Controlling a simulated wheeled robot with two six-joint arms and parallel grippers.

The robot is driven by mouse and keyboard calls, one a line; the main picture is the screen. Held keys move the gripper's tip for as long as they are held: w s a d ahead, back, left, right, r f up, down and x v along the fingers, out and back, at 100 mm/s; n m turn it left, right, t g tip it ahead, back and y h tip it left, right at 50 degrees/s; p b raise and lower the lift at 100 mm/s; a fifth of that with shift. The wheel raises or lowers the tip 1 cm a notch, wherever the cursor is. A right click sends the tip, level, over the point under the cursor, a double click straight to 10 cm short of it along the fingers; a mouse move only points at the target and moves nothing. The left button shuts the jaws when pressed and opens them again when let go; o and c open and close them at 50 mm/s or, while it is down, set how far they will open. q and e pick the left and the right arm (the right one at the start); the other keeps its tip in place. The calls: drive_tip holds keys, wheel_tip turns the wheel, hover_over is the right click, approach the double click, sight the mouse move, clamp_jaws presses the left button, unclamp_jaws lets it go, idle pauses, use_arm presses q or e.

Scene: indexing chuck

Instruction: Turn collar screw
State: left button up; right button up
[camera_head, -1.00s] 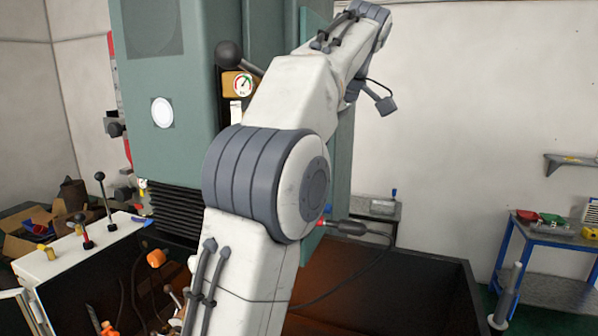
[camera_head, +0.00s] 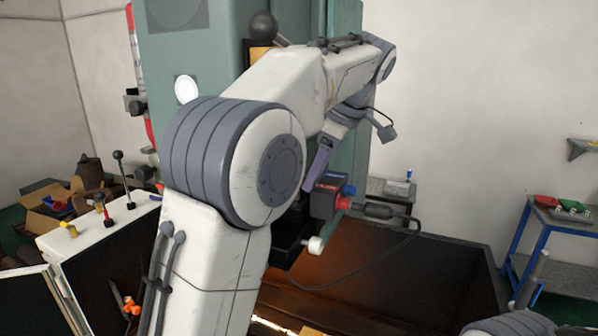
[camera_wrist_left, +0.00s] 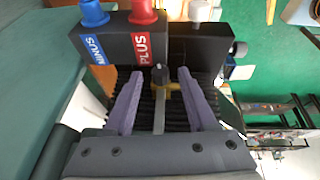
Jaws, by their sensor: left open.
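My left gripper (camera_wrist_left: 159,78) is open, its two purple fingers spread apart with a gap between them. A dark-capped knob (camera_wrist_left: 160,74) on a pale stem shows between the fingertips, with no visible contact; I cannot tell if this is the collar screw. Beyond the fingertips is a black control box (camera_wrist_left: 105,48) with a blue MINUS button (camera_wrist_left: 93,13) and a red PLUS button (camera_wrist_left: 143,11). In the head view, one purple finger of the left gripper (camera_head: 319,158) shows just above the control box (camera_head: 327,198). My right gripper is out of view.
A pale round knob (camera_head: 316,245) sticks out below the control box. A cable (camera_head: 350,281) hangs over the dark open tray (camera_head: 400,270). The green machine column (camera_head: 220,75) stands behind my left arm. A blue bench (camera_head: 550,232) stands at right.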

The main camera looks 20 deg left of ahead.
use_arm(q)
drive_tip(key=shift+a+f, duration=0.1)
clamp_jaws()
drive_tip(key=shift+w+g, duration=0.2)
drive_tip(key=shift+g, duration=0.3)
drive_tip(key=shift+w+m+g, duration=0.1)
drive_tip(key=shift+m+g, duration=0.2)
drive_tip(key=shift+g, duration=0.5)
unclamp_jaws()
